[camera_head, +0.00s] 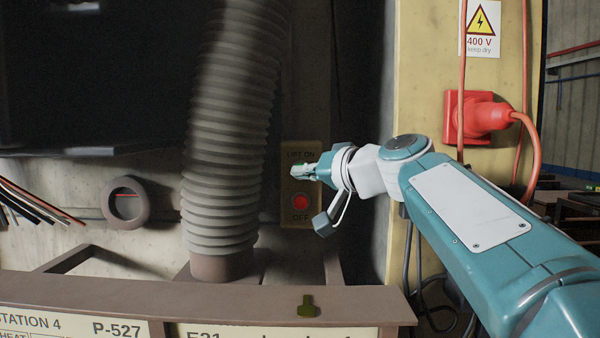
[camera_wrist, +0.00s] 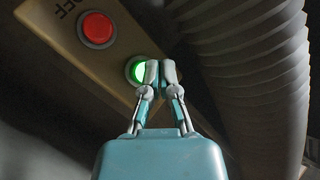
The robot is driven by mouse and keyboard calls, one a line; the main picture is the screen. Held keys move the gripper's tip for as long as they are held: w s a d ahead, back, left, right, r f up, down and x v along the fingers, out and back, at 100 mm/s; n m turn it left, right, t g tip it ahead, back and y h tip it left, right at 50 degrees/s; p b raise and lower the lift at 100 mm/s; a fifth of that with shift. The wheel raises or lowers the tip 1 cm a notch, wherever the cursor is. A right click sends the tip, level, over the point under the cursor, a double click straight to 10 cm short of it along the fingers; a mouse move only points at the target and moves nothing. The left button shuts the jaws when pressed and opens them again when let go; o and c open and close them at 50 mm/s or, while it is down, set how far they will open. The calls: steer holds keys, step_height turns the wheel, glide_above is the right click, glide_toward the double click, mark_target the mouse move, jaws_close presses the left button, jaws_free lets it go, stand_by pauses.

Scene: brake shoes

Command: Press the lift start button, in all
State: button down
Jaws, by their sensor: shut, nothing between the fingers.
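The lift switch panel (camera_head: 313,213) is a beige plate on the wall behind the bench, marked "LIFT ON" at its top and "OFF" at its bottom. A red button (camera_head: 301,202) sits on its lower part, and it also shows in the wrist view (camera_wrist: 97,29). The green start button (camera_wrist: 138,70) glows in the wrist view, partly hidden by my fingertips. My gripper (camera_head: 298,171) is shut and empty, with its tips at the green button. In the wrist view my gripper (camera_wrist: 158,72) overlaps the button's right edge; I cannot tell whether it touches.
A thick ribbed hose (camera_head: 230,120) rises just left of the panel, and it fills the right of the wrist view (camera_wrist: 255,70). A bench ledge (camera_head: 200,299) runs below. A red plug and socket (camera_head: 480,117) sit right under a 400 V sign (camera_head: 480,28).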

steer(key=s, duration=0.5)
steer(key=shift+a, duration=0.1)
stand_by(0.4)
stand_by(0.5)
